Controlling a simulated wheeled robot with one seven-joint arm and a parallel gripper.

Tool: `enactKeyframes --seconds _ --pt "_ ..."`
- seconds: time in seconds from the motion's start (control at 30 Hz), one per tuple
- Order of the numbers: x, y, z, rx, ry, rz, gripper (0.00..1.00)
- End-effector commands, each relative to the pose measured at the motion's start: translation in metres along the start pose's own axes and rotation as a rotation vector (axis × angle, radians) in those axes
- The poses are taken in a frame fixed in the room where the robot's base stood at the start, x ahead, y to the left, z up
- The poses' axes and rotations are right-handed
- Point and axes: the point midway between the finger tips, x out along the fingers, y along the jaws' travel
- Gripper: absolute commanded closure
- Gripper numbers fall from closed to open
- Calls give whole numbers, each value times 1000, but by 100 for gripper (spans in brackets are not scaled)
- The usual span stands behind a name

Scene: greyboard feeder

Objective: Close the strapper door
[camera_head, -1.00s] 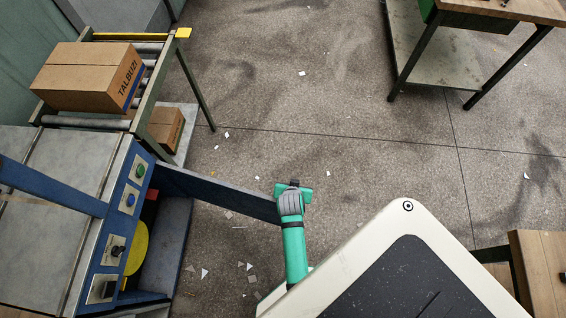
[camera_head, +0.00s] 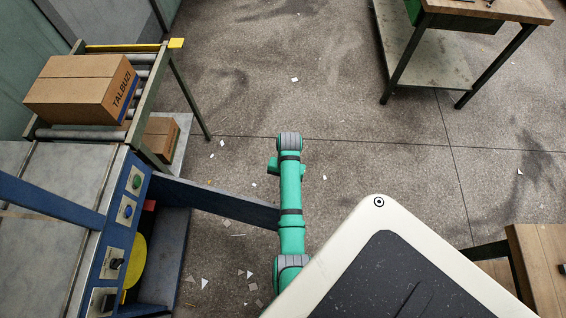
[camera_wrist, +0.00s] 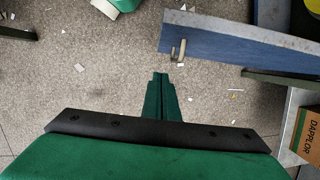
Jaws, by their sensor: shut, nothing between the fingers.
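The strapper (camera_head: 60,190) stands at the left in the head view, a blue machine with a grey top. Its door (camera_head: 225,200) is a long dark-blue panel, swung open and reaching right over the floor towards my green arm. In the wrist view the door (camera_wrist: 240,45) crosses the upper right, with a small metal handle (camera_wrist: 180,50) near its left end. My gripper (camera_wrist: 160,78) is shut and empty, its fingertips just below the handle in the picture; whether they touch the door I cannot tell. The head view does not clearly show my gripper.
A roller conveyor (camera_head: 150,95) with a cardboard box (camera_head: 75,88) stands behind the strapper; another box (camera_head: 160,138) sits low beside it. A workbench (camera_head: 430,60) is at the upper right, a wooden table (camera_head: 540,260) at the lower right. The floor between is clear except for scraps.

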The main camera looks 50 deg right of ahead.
Motion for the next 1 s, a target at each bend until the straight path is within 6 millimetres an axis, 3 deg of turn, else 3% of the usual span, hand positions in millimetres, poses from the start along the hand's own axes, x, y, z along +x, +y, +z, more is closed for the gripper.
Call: enactKeyframes --seconds 0.1,0.43,0.7,1.0 --pt "23 0 1 0 -2 1 100" --pt "70 0 2 1 0 0 100" --pt "75 0 30 0 1 -1 100" --pt "77 0 39 0 2 -1 100"
